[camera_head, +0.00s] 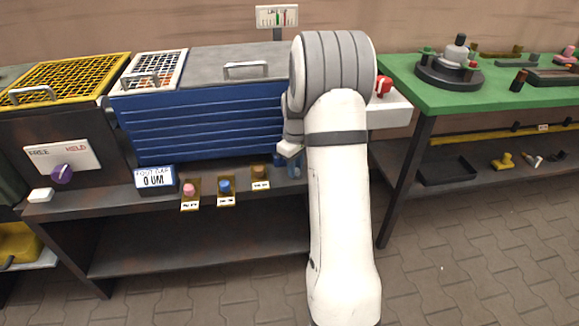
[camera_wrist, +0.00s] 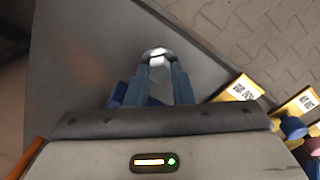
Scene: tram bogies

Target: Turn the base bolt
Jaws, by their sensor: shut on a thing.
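The base bolt (camera_wrist: 158,57) shows in the wrist view as a silver hexagonal head above a dark flat surface. My gripper (camera_wrist: 158,72) has its two blue-grey fingers shut on it, one on each side. The lower part of the bolt is hidden between the fingers. In the head view my gripper (camera_head: 294,171) points down at the right end of the dark bench ledge, in front of the blue cabinet. My arm and the gripper hide the bolt there.
A green table (camera_head: 440,97) stands right. Tiled floor is clear in front.

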